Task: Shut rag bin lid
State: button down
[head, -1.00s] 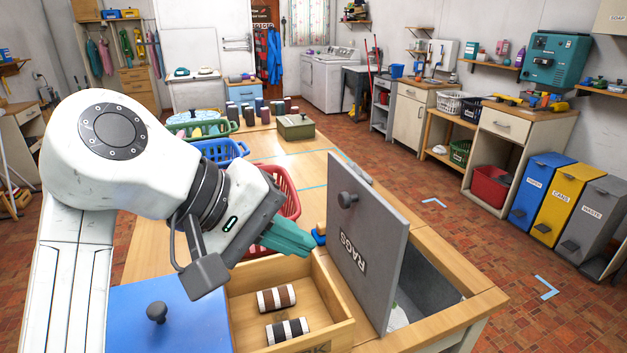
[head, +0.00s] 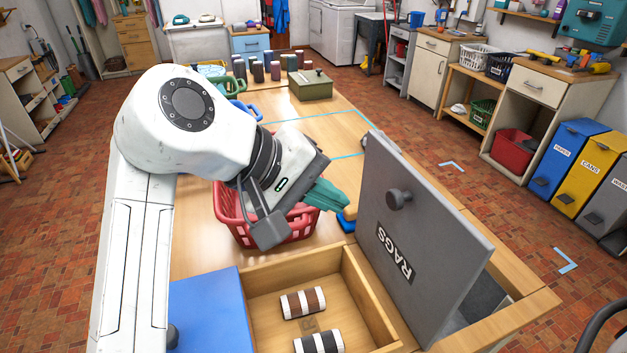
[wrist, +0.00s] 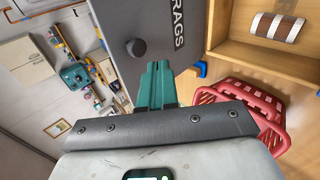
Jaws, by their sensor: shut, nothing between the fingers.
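The grey rag bin lid (head: 412,240), marked RAGS and with a dark round knob, stands raised and tilted at the right of the wooden unit in the head view. Part of the bin opening (head: 478,312) shows behind it. In the wrist view the lid (wrist: 165,52) is just past my fingertips. My gripper (head: 340,198) has green fingers, shut and empty, pointing at the lid's left edge. It also shows in the wrist view (wrist: 155,68). It looks near the lid; I cannot tell whether it touches.
An open wooden drawer (head: 262,318) with two striped rolls lies in front. A red basket (head: 245,225) stands under my gripper, and a blue lid (head: 205,310) is at the left. A green box (head: 311,86) and several jars stand farther back. The tabletop beyond is mostly clear.

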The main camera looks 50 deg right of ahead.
aim_at(391, 206)
jog(key=shift+s+d+f+p, duration=0.25)
jog(key=shift+s+d+f, duration=0.35)
jog(key=shift+d, duration=0.45)
jog(key=shift+s+d+f+p, duration=0.2)
jog(key=shift+s+d+f, duration=0.25)
jog(key=shift+s+d, duration=0.45)
jog(key=shift+s+d+f+p, duration=0.25)
jog(key=shift+s+d+f, duration=0.25)
jog(key=shift+d, duration=0.7)
jog(key=shift+d+r, duration=0.1)
